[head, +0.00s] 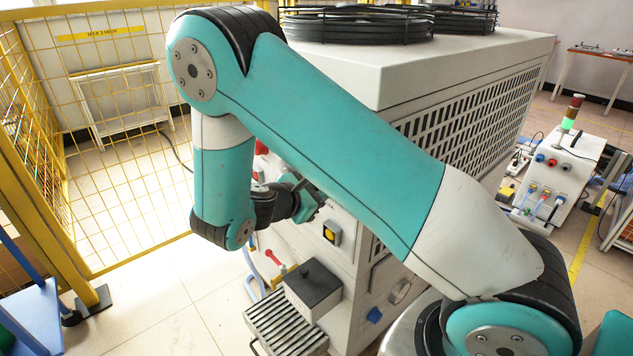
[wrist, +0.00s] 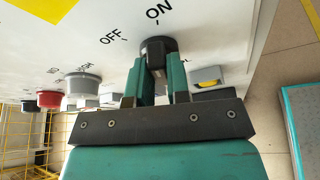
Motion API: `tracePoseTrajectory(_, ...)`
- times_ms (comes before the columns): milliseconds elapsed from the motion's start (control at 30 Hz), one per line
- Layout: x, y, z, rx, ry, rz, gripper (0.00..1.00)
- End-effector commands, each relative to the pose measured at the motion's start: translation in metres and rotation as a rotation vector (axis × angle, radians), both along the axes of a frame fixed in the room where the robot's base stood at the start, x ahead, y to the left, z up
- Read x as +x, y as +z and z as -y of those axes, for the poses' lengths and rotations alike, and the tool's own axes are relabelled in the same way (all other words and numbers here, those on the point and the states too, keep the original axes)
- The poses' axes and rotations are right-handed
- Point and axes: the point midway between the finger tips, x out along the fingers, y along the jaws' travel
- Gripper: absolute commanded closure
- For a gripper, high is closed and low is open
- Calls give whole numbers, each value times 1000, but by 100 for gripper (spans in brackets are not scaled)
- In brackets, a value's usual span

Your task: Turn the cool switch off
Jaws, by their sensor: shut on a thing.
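A black rotary switch (wrist: 157,46) sits on the pale machine panel in the wrist view, with the printed words OFF to its upper left and ON above it. My gripper (wrist: 157,68) is shut on this switch, with one teal finger on each side of its handle. The fingers partly cover the handle, so I cannot tell exactly which mark it points to. In the head view my gripper (head: 308,203) is at the front face of the large white machine (head: 375,70), and the switch is hidden behind it and my arm.
Beside the switch are a grey knob (wrist: 82,84), a red button (wrist: 49,98) and a yellow switch (wrist: 207,76). A yellow mesh fence (head: 110,215) stands left.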

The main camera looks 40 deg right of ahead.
Motion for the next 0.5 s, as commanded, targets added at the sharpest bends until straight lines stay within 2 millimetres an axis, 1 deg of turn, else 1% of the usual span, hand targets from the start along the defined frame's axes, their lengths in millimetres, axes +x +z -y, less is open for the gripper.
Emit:
tracePoseTrajectory(33, 0, 9, 2, -2, -4, -39, 100)
tracePoseTrajectory(500, 2, 4, 2, -14, -4, -391, 100)
